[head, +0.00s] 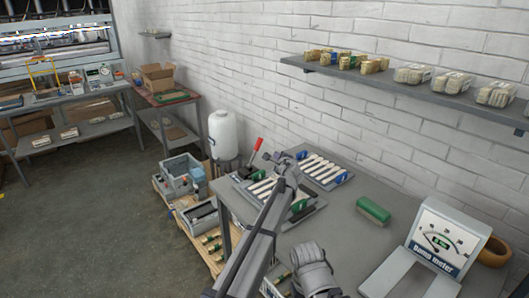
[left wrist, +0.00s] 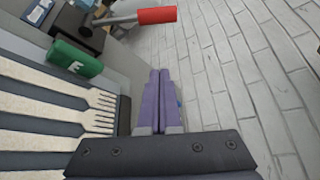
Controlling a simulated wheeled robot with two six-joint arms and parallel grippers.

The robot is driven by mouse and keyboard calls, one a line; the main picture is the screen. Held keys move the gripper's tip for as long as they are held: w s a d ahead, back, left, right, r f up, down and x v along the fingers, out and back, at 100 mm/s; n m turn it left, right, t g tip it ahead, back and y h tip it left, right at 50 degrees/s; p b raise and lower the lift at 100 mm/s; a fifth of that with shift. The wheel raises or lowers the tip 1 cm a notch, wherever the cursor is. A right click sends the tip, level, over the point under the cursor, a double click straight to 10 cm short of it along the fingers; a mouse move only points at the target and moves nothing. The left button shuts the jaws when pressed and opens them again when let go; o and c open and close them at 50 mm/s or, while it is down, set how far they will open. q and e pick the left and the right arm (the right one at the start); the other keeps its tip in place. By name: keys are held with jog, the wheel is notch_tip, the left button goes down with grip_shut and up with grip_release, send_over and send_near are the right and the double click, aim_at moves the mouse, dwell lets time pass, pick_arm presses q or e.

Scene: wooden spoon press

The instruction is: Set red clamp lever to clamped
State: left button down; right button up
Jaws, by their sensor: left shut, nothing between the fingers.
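The red clamp lever (head: 257,145) stands up at the back left of the grey bench, its red grip tilted to the upper right in the head view. In the left wrist view the red grip (left wrist: 157,15) lies at the top, on a grey metal rod. My left gripper (head: 274,157) is close to the right of the lever in the head view. In the left wrist view its purple fingers (left wrist: 160,98) are together and empty, apart from the grip.
A tray of wooden forks (left wrist: 45,105) with a green F block (left wrist: 75,58) lies beside my left gripper. A second tray (head: 325,171), a green brush-like block (head: 373,210) and a meter (head: 441,240) are on the bench. The brick wall (head: 300,110) is close behind.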

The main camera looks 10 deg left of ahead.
aim_at(255, 152)
dwell(0.3)
pick_arm(q)
jog(key=b+x, duration=0.2)
jog(key=x, duration=0.8)
jog(key=shift+b, duration=0.4)
jog(key=s+a+r+p, duration=0.2)
jog(key=a, duration=0.1)
jog(key=shift+s+a+r+n+t, duration=0.25)
jog(key=shift+n+t, duration=0.05)
